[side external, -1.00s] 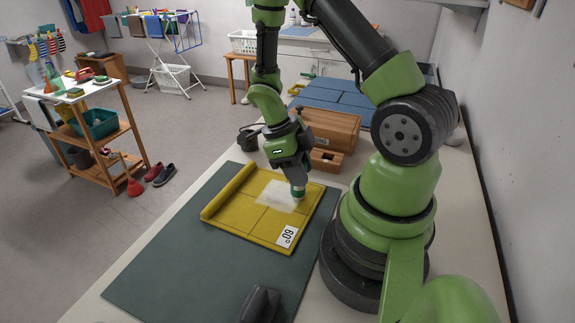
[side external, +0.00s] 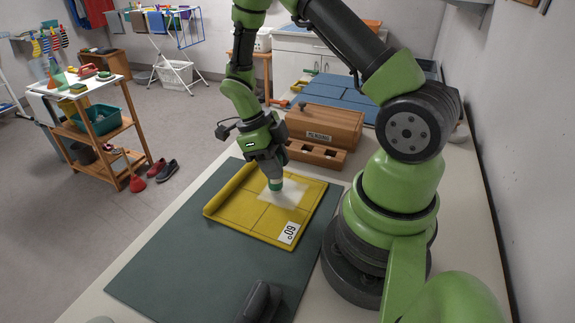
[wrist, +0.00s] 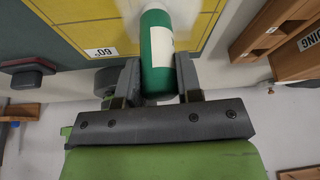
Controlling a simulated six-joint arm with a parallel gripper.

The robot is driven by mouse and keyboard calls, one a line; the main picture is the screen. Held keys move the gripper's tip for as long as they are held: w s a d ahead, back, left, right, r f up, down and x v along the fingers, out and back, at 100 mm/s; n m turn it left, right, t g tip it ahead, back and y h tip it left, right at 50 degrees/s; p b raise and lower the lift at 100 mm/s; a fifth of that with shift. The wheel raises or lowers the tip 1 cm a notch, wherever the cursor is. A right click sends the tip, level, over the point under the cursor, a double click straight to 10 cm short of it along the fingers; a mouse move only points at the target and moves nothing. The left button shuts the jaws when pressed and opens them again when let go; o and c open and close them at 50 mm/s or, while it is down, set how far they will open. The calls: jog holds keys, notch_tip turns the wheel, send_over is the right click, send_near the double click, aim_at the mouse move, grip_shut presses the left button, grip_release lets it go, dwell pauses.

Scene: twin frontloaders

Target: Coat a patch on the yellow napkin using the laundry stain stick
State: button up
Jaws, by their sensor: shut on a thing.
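The yellow napkin (side external: 240,217) lies on a dark green mat (side external: 160,248), with its left edge rolled up and a white tag reading 60° at its near right corner. A whitish coated patch (side external: 290,193) covers part of its far right area. My gripper (side external: 273,172) is shut on the laundry stain stick (side external: 276,185), a green cylinder with a pale end pointing down at the patch. In the wrist view the stick (wrist: 160,62) sits between the two fingers (wrist: 160,85), with a white label on its side. Its tip seems to touch the napkin, but contact is hard to tell.
A wooden box (side external: 325,127) with a smaller open wooden tray (side external: 316,153) stands behind the napkin. A dark object (side external: 259,301) sits at the mat's near edge. Blue panels (side external: 335,88) lie farther back. The mat's left part is clear.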

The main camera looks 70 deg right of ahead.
jog(key=shift+w, duration=1.6)
jog(key=shift+w+a, duration=0.1)
jog(key=shift+a, duration=0.6)
jog(key=shift+s+a, duration=0.2)
jog(key=shift+s, duration=4.7)
notch_tip(320, 180, up, 8)
